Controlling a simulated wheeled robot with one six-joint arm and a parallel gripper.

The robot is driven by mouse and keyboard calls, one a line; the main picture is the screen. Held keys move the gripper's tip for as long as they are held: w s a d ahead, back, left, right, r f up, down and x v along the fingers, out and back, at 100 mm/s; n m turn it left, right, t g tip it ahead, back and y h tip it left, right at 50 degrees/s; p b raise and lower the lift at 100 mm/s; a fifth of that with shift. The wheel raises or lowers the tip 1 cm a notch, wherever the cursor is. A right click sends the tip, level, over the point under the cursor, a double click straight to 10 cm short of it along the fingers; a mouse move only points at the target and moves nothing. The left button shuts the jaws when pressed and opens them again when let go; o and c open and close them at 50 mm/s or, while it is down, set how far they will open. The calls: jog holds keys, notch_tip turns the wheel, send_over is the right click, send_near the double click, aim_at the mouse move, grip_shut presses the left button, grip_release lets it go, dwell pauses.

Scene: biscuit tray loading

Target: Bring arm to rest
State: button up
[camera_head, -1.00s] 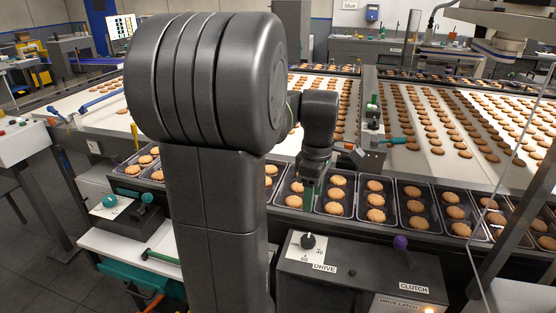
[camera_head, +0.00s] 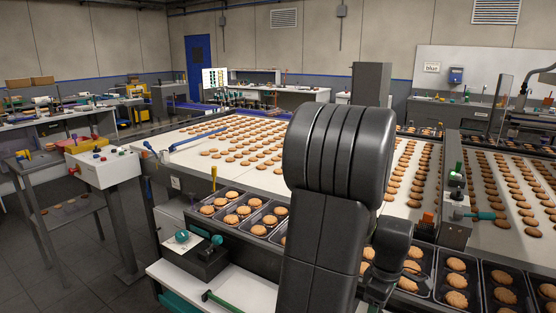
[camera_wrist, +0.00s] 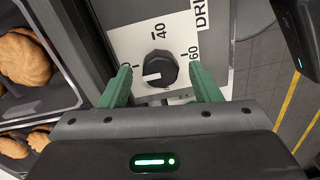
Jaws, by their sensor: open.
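My arm rises in the middle of the head view, its dark shoulder in front of the trays. Beyond the fingers is a black drive knob (camera_wrist: 160,69) on a white dial plate (camera_wrist: 122,40) marked 40 and 60. I cannot tell if the fingers touch the plate.
Biscuit trays (camera_head: 265,212) line the conveyor's front edge, close to my arm; biscuits also show at the wrist view's left. A white box with buttons (camera_head: 103,167) stands farther left.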

jog(key=shift+f, duration=0.3)
jog(key=shift+r, duration=0.15)
